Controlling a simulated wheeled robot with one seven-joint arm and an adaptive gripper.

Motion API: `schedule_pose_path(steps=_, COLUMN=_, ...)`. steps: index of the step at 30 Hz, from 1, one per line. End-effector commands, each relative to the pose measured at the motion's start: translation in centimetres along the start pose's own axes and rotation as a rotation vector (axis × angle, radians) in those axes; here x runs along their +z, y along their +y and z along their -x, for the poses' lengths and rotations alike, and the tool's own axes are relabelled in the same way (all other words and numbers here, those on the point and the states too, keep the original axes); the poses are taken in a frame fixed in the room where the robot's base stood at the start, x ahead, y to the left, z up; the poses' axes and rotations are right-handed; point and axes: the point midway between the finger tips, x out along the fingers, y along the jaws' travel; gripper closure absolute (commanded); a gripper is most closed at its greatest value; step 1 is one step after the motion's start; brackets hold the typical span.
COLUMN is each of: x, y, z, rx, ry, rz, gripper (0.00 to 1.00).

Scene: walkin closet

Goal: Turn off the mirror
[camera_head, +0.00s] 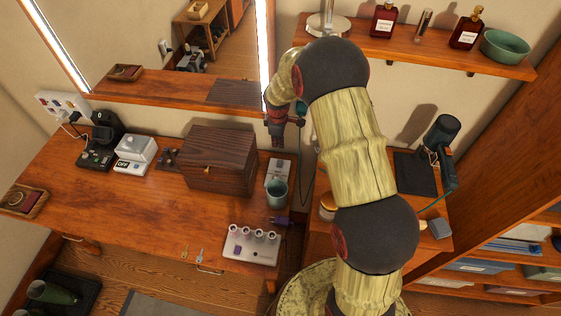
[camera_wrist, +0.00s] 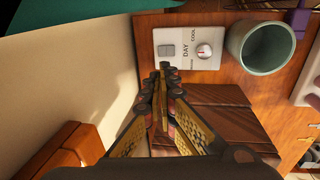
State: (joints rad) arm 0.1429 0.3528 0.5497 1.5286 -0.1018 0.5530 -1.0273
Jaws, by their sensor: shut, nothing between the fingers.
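The mirror (camera_head: 120,35) hangs on the back wall, with bright lit strips along its left and right edges. A white control panel (camera_head: 279,170) lies on the desk to the right of the dark wooden box. In the wrist view this control panel (camera_wrist: 188,45) shows a grey square switch, a white knob with a red mark, and the words DAY and COOL. My gripper (camera_head: 276,142) is above and behind the panel, near the mirror's lower right corner. In the wrist view my gripper (camera_wrist: 164,72) is shut and empty, its tips close to the panel's lower edge; contact cannot be told.
A green cup (camera_head: 277,193) stands against the panel's near end. The dark wooden box (camera_head: 218,160) is close on the left. A shelf (camera_head: 400,55) with bottles is on the right. A white tray with several small cups (camera_head: 252,245) is nearer the desk's front.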

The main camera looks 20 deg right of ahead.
Motion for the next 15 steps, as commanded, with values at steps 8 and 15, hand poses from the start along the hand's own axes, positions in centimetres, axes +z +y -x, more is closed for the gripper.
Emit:
schedule_pose_path(steps=8, x=0.0, y=1.0, z=0.2, rx=0.014, ry=0.006, rz=-0.005, gripper=1.00)
schedule_pose_path(steps=15, x=0.6, y=0.0, z=1.7, rx=-0.042, ry=-0.020, rz=0.008, gripper=1.00)
